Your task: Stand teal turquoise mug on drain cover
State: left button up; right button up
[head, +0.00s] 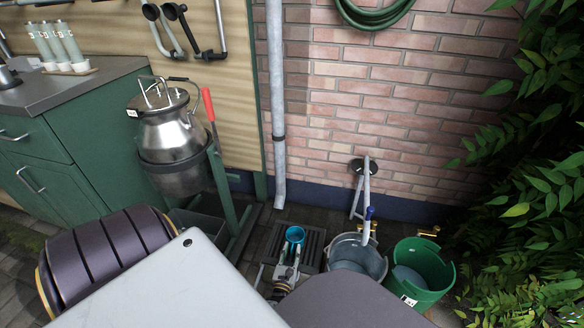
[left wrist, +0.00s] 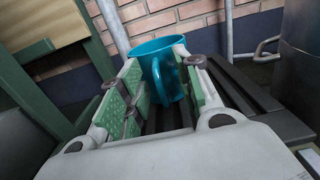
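The teal turquoise mug (head: 295,234) is upright, its opening facing up, over the dark slatted drain cover (head: 313,240) by the wall. In the left wrist view the mug (left wrist: 152,50) is at the fingertips, its handle turned toward my palm, with the drain cover's slats (left wrist: 245,92) below it. It seems to stand on the slats, though its base is partly hidden. My left gripper (head: 291,256) is at the mug's near side. Its green-padded fingers (left wrist: 163,85) are spread apart around the handle, with a gap beside it. My right gripper is not seen.
A grey metal bucket (head: 372,261) and a green bucket (head: 425,267) stand right of the drain cover. A downpipe (head: 278,120) ends behind it. A steel churn (head: 172,140) sits on a green stand at the left. Leafy branches (head: 545,170) fill the right side.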

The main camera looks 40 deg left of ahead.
pick_arm(q)
jog(key=shift+w+d+r, duration=0.2)
jog(key=shift+s+a+r, duration=0.1)
jog(key=shift+s+r, duration=0.05)
jog(key=shift+r, duration=0.85)
jog(key=shift+s+a+r, duration=0.1)
jog(key=shift+r, duration=3.8)
